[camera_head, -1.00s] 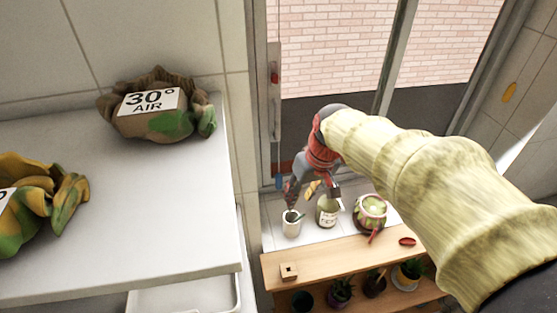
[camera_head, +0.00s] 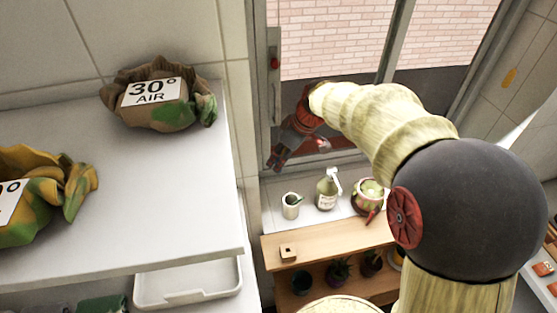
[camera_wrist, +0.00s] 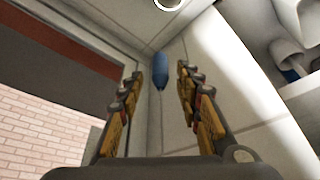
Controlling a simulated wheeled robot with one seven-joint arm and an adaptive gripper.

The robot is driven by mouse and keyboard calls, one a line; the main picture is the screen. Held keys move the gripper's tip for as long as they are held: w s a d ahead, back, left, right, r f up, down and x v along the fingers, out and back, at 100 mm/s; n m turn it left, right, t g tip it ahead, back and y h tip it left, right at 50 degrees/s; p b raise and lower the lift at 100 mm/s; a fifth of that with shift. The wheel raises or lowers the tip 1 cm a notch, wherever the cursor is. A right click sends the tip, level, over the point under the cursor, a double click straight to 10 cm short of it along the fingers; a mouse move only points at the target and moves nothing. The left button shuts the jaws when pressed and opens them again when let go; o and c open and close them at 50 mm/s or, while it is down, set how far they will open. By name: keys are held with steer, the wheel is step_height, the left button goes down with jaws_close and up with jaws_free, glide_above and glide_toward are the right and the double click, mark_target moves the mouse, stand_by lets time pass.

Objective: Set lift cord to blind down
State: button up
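A blue, tapered pull (camera_wrist: 160,70), which looks like the end of the lift cord, shows in the wrist view near the tiled wall corner. My gripper (camera_wrist: 159,76) is open, and the pull appears in the gap between its two fingertips. I cannot tell whether the pull lies between the tips or beyond them; no contact shows. In the head view my gripper (camera_head: 276,158) is at the lower left of the window, and the pull cannot be made out there. The blind itself cannot be made out.
A red piece (camera_head: 275,64) sits on the window's left frame. A white cup (camera_head: 291,206), a pump bottle (camera_head: 327,190) and a round jar (camera_head: 369,193) stand below, behind a wooden shelf (camera_head: 330,240). A white counter (camera_head: 150,215) with labelled cloth bundles is at left.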

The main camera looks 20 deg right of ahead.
steer(key=shift+x, duration=1.05)
steer(key=shift+c, duration=1.2)
jaws_close()
